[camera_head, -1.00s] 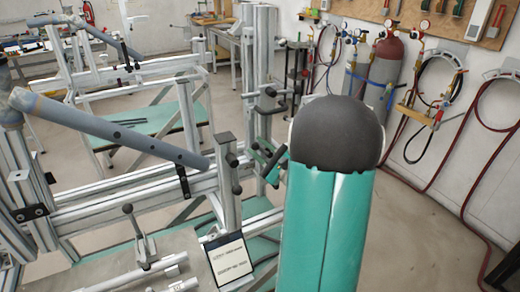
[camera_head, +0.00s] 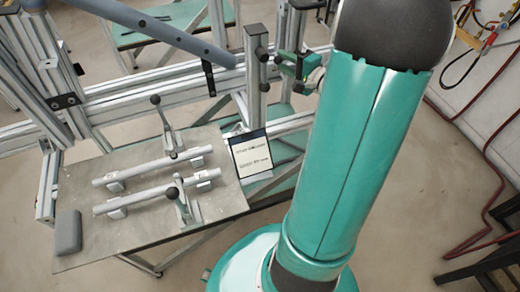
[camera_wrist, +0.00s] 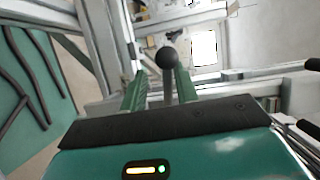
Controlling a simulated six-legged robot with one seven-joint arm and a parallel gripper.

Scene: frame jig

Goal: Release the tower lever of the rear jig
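A jig of aluminium profile carries a grey-blue tube (camera_head: 160,28) and a short upright tower (camera_head: 254,80) at the tube's right end. Dark knobs show on the tower's right side. My gripper's green fingers are just right of the tower, partly hidden behind my arm. In the wrist view my gripper (camera_wrist: 161,78) is open. A lever with a black ball knob (camera_wrist: 167,57) stands between its two fingers, with a visible gap to the left finger. I cannot tell whether the right finger touches the stem. Whether this is the rear jig is not clear.
A grey plate (camera_head: 120,228) in front of the jig holds two light tubes and two ball-knob toggle clamps. A printed card (camera_head: 250,154) stands at its right edge.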

